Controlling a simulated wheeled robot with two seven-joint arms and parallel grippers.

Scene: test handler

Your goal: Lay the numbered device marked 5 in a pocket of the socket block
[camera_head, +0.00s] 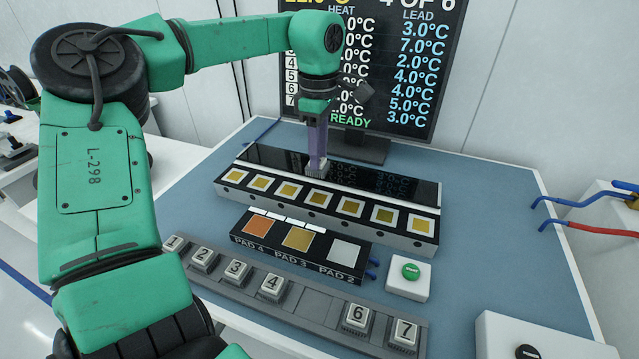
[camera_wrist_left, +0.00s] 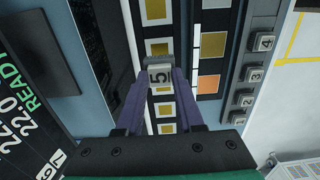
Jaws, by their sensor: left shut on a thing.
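My left gripper (camera_head: 317,163) has purple fingers and is shut on the grey device marked 5 (camera_wrist_left: 160,77). In the left wrist view the 5 faces the camera between the fingertips (camera_wrist_left: 159,88). The socket block (camera_head: 330,223) is a long block with a row of several gold square pockets and a dark glossy strip behind them. My right gripper is not in view.
A pad block (camera_head: 290,262) with an orange, a gold and a pale pad stands in front. The device rack (camera_head: 312,304) holds 1, 2, 3, 4, 6 and 7, with an empty place between 4 and 6. A green-button box (camera_head: 408,282) and a monitor (camera_head: 400,60) stand nearby.

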